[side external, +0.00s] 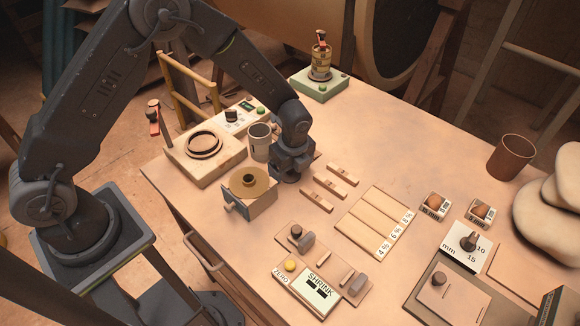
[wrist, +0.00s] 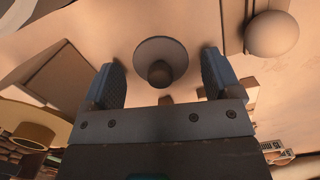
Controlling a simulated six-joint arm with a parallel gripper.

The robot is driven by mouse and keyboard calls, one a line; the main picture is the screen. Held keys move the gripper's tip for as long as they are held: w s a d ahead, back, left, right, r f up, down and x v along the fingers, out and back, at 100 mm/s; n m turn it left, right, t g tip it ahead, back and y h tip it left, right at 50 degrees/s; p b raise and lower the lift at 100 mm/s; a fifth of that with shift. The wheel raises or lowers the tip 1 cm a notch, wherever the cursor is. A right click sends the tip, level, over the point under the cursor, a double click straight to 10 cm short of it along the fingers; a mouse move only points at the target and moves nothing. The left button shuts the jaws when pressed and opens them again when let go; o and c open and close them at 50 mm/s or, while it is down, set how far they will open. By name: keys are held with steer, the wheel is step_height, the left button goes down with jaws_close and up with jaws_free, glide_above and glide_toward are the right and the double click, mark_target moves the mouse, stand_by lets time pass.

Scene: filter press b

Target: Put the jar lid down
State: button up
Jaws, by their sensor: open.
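The jar lid (wrist: 150,48) is a round, dull disc with a dark knob in its middle. In the wrist view it lies on the tabletop between my gripper's two fingers, with a gap on each side. My gripper (wrist: 161,75) is open and not holding it. In the side view my gripper (side external: 287,178) is low over the table, and I cannot make out the lid there. A grey open-topped jar (side external: 260,148) stands just left of my gripper.
A wooden block with a brass disc (side external: 250,186) stands close in front of my gripper. A pale box with a dark ring (side external: 205,145) is behind at left. Small wooden bars (side external: 329,187) lie to the right. The table's far middle (side external: 400,140) is clear.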

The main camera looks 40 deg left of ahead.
step_height(320, 180, up, 12)
steer(key=d, duration=0.1)
step_height(320, 180, up, 8)
steer(key=r+n+t, duration=0.1)
steer(key=n, duration=0.4)
glide_above(293, 177)
steer(key=s+a, duration=0.3)
steer(key=s, duration=0.1)
steer(key=s+a+r+n+t, duration=0.2)
steer(key=s+r+n, duration=0.2)
steer(key=s+n, duration=0.3)
steer(key=s+a+r+n+t+h, duration=0.1)
steer(key=s+a+r+n+t, duration=0.1)
steer(key=s+n, duration=0.6)
steer(key=shift+s+a+r, duration=0.45)
steer(key=shift+s+r, duration=0.75)
steer(key=shift+s, duration=0.6)
